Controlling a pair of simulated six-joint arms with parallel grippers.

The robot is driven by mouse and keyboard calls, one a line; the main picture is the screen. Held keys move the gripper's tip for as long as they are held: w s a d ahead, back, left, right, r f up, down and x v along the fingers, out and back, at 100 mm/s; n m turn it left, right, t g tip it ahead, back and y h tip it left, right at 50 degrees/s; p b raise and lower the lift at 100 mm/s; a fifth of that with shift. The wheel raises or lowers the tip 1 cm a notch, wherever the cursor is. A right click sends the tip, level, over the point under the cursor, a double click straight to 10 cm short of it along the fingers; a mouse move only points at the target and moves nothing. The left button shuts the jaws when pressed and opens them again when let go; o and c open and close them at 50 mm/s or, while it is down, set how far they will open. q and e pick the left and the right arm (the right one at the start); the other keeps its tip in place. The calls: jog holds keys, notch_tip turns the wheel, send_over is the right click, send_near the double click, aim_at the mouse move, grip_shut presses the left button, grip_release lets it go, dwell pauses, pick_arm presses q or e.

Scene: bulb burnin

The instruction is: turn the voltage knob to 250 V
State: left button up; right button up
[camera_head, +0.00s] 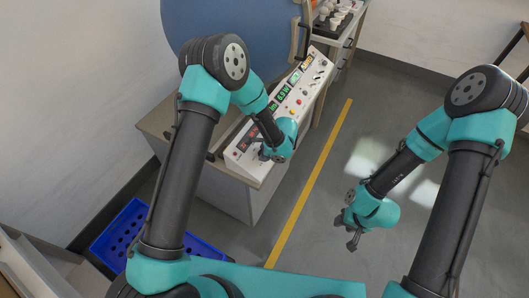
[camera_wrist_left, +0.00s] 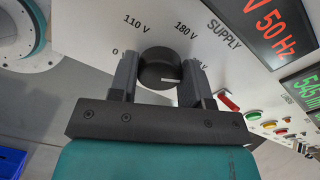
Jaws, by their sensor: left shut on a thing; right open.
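The voltage knob (camera_wrist_left: 160,66) is a round black knob on a white sloping panel (camera_wrist_left: 85,25). My left gripper (camera_wrist_left: 160,82) is shut on the knob, one finger on each side. In the head view, my left gripper (camera_head: 265,153) is at the panel's near end. My right gripper (camera_head: 348,231) is open and empty above the floor.
Lit displays (camera_wrist_left: 272,28) and coloured buttons (camera_wrist_left: 254,115) line the panel beyond the knob. A blue crate (camera_head: 125,235) is on the floor at left. The floor right of the yellow line (camera_head: 310,185) is clear.

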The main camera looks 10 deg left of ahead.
pick_arm(q)
jog(key=m, duration=1.1)
dwell(0.6)
jog(key=o, duration=0.9)
jog(key=v, duration=1.7)
jog(key=shift+d, duration=0.45)
jog(key=shift+a, duration=0.1)
